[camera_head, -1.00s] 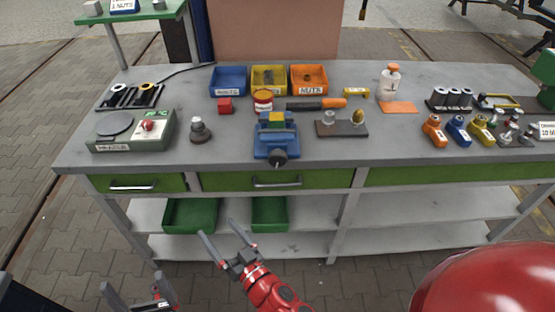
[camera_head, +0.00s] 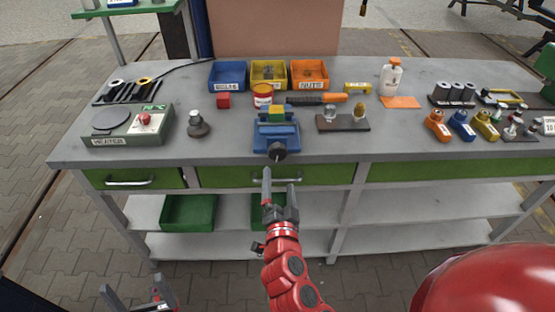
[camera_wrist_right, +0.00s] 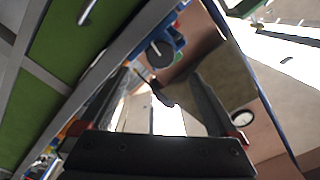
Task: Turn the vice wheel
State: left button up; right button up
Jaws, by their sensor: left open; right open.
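The blue vice (camera_head: 274,135) stands at the front edge of the workbench, with a yellow and green piece in its top. Its dark round wheel (camera_head: 277,152) faces the front. The wheel also shows in the right wrist view (camera_wrist_right: 158,54), ahead of the fingers. My right gripper (camera_head: 279,178) is open and empty just in front of the bench edge, below the wheel and apart from it. Its fingers (camera_wrist_right: 165,95) are spread in the wrist view. My left gripper (camera_head: 138,295) is open at the lower left, low and far from the vice.
The grey bench top (camera_head: 230,145) holds a heater (camera_head: 128,128) at left, blue, yellow and orange bins (camera_head: 309,75) behind the vice, and a block with two pieces (camera_head: 342,122) to its right. Drawer handles (camera_head: 277,180) project below the edge.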

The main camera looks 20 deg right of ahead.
aim_at(278, 155)
jog(key=p+x, duration=0.3)
jog(key=x, duration=0.7)
jog(key=shift+r, duration=0.1)
jog(key=shift+w+d+p, duration=0.1)
jog(key=shift+w+p, duration=0.2)
jog(key=shift+w, duration=0.15)
